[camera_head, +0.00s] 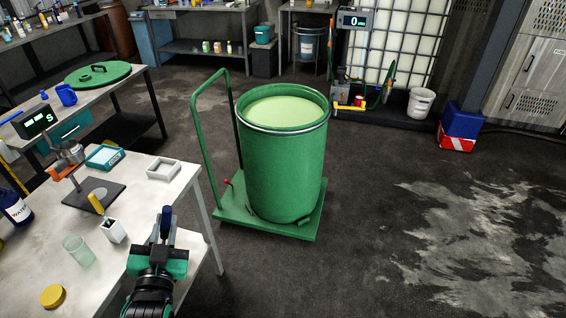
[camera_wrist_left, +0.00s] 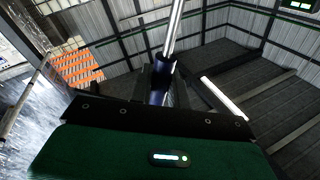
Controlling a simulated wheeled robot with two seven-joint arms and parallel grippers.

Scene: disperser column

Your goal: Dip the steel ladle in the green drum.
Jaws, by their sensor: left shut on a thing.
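The green drum (camera_head: 283,170) stands open and upright on a green trolley (camera_head: 300,230) in the middle of the head view, filled near its rim with pale green liquid (camera_head: 285,110). My left gripper (camera_head: 166,238) is over the front right edge of the near bench, left of and nearer than the drum, apart from it. It is shut on the blue grip of the steel ladle (camera_head: 166,216). In the left wrist view the ladle's steel shaft (camera_wrist_left: 175,28) runs up from its blue grip (camera_wrist_left: 160,84) and out of the picture. The ladle's bowl cannot be made out. My right gripper is not in view.
The near bench (camera_head: 200,185) holds a stirrer stand, a glass beaker (camera_head: 78,251), a white box (camera_head: 114,231) and a yellow lid (camera_head: 53,296). The trolley's tall green handle (camera_head: 202,150) rises between bench and drum. Floor right of the drum is clear.

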